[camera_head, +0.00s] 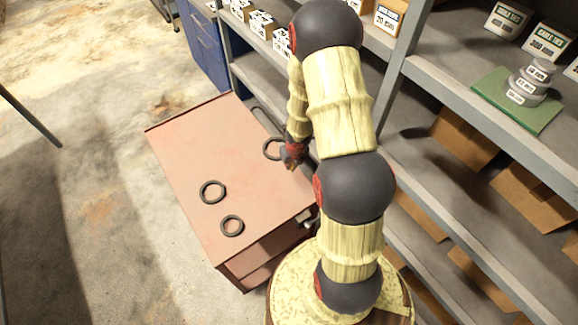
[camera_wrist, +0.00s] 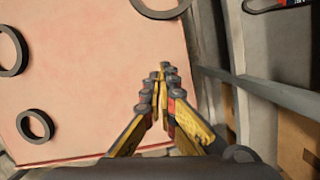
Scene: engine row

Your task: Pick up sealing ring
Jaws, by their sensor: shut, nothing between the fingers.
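Three dark sealing rings lie flat on a reddish cabinet top (camera_head: 190,135). One ring (camera_head: 212,181) is near the middle of the top and a smaller one (camera_head: 222,226) is nearer its front edge. The third ring (camera_head: 267,149) is by the right edge, partly hidden by my gripper (camera_head: 290,160). In the wrist view, rings show at the upper left (camera_wrist: 22,52), the lower left (camera_wrist: 25,125) and the top (camera_wrist: 160,14), cut by the frame. My gripper (camera_wrist: 163,70) is shut and empty, with its fingertips just short of the top ring in that picture.
Grey metal shelves (camera_head: 440,80) stand close along the right, holding small boxes (camera_head: 510,18) and cardboard bins (camera_head: 465,140). A green board (camera_head: 490,92) carries stacked grey discs (camera_head: 530,82). A blue cabinet (camera_head: 205,40) stands behind. The floor at left is open.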

